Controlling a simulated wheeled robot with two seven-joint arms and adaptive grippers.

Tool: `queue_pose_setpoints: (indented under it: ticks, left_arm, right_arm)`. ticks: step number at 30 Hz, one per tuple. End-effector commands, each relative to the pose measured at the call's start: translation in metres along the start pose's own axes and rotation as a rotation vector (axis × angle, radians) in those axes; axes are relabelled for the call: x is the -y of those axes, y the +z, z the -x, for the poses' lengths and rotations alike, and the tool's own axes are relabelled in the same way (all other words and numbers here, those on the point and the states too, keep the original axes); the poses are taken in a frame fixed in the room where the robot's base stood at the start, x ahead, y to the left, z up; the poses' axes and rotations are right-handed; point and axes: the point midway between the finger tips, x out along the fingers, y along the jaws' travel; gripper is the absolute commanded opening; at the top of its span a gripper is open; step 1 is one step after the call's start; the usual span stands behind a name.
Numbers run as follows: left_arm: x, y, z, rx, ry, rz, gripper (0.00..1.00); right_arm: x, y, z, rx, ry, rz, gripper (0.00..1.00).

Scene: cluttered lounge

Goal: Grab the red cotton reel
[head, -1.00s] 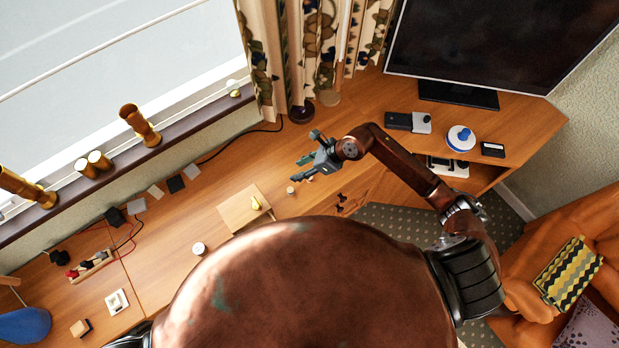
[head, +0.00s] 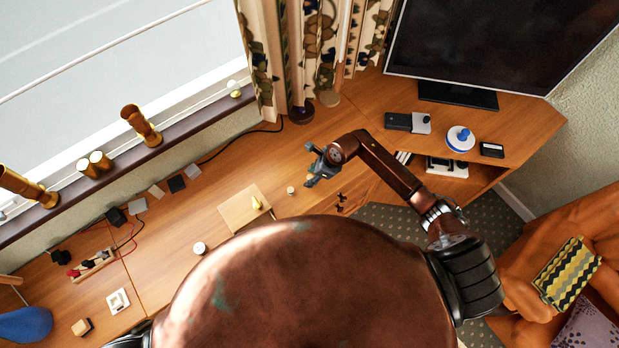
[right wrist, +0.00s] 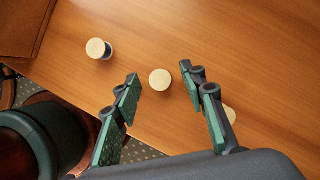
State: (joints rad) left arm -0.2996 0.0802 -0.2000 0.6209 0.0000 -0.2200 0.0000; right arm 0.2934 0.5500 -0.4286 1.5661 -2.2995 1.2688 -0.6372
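No reel shows a clearly red side. In the right wrist view, a pale round reel top (right wrist: 160,80) lies between my right gripper's spread fingertips, beyond them and apart from them; its side is hidden. A second reel (right wrist: 98,48) with a pale top and dark blue side stands up and left of it. A third pale round top (right wrist: 229,115) is partly hidden behind the right-hand finger. In the head view, one small pale reel (head: 291,190) stands on the desk just left of my right gripper (head: 312,181), which is open and empty. My left gripper is out of view.
The wooden desk (head: 170,235) holds a flat wooden box (head: 236,212) with a yellow piece on it, a white-topped round thing (head: 199,248) and cables. A monitor (head: 490,40) and a blue-and-white round item (head: 460,138) stand at the right. Curtains hang behind.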

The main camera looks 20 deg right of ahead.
Motion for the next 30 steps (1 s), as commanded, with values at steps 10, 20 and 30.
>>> queue_pose_setpoints:
  ticks: [10, 20, 30]
  left_arm:
    - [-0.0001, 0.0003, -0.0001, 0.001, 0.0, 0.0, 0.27]
    - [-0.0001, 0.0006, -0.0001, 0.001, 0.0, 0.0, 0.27]
    - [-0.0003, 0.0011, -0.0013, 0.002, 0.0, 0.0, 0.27]
  right_arm:
    - [0.0003, -0.0002, 0.0005, 0.0, -0.001, -0.001, 0.25]
    - [0.0003, -0.0002, 0.0006, 0.0, -0.001, -0.001, 0.05]
    - [0.0014, 0.002, 0.0068, 0.0, -0.003, 0.0, 0.05]
